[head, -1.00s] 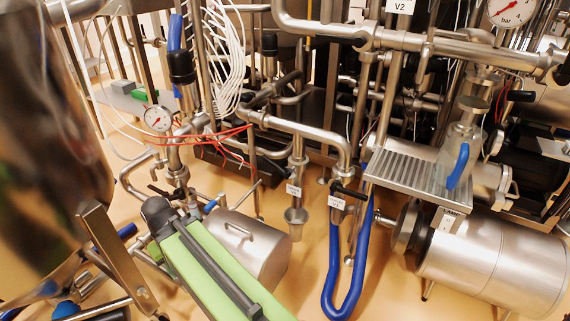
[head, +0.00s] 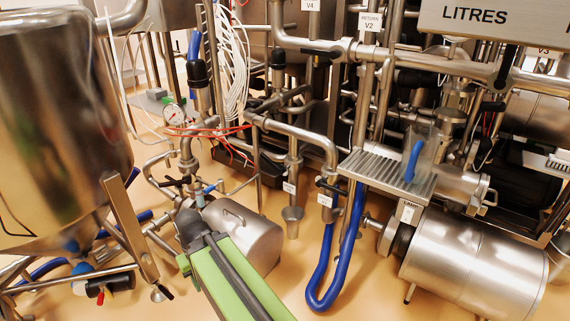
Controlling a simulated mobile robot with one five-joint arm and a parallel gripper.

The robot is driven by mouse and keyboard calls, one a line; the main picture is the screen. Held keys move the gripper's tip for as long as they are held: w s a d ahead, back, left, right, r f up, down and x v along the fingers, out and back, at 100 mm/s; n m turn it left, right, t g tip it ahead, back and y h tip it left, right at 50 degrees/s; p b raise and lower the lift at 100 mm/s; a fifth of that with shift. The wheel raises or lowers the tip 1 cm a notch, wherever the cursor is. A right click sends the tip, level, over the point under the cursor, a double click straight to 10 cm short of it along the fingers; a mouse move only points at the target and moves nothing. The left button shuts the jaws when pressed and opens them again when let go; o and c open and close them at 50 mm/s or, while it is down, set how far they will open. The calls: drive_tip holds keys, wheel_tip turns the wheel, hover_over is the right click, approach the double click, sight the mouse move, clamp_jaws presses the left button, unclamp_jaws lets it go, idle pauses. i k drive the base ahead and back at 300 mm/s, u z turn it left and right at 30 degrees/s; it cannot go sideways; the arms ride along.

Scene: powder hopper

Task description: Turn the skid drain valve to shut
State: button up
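Two low valves with small white tags stand in the middle of the skid pipework. The tags are too small to read, so I cannot tell which one is the skid drain valve. The right one (head: 327,188) has a black lever and sits at the end of a bent steel pipe, beside a blue hose. The left one (head: 291,188) is above an open steel funnel (head: 292,214). My green arm link, with a dark joint at its far end, reaches up from the bottom edge, left of both valves. My gripper does not show.
A large steel hopper (head: 60,120) stands at left on legs, with a black valve (head: 103,284) below it. A blue hose (head: 322,290) loops to the floor. A steel motor drum (head: 470,265) and a slatted step (head: 375,170) are at right. Some floor is clear in front.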

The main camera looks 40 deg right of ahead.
sight(280, 171)
drive_tip(key=u, duration=0.15)
drive_tip(key=i, duration=0.9)
drive_tip(key=z, duration=0.05)
